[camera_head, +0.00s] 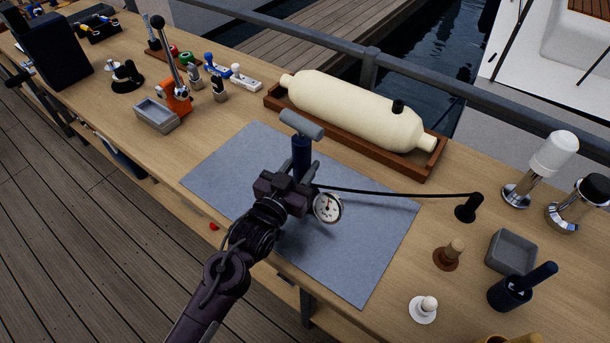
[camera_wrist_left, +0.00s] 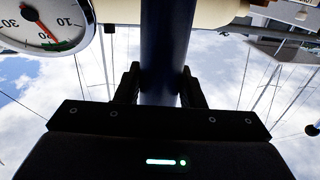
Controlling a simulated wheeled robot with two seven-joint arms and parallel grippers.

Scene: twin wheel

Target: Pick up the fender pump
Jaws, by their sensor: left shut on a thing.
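The fender pump (camera_head: 302,150) is upright over the grey mat (camera_head: 372,255), with a dark blue barrel, a grey T-shaped handle on top and a round white gauge (camera_head: 327,207). My left gripper (camera_head: 299,184) is shut around the barrel below the handle. In the left wrist view, the fingers (camera_wrist_left: 160,85) sit on both sides of the blue barrel (camera_wrist_left: 162,45), with the gauge at upper left. The pump's foot is hidden behind my gripper, so I cannot tell whether it touches the mat. My right gripper is out of view.
A black hose (camera_head: 400,192) runs right from the pump to a black fitting (camera_head: 468,207). A cream fender (camera_head: 350,108) lies in a wooden cradle (camera_head: 405,170) behind. Small trays, winch handles and fittings stand at both sides. The mat around the pump is mostly clear.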

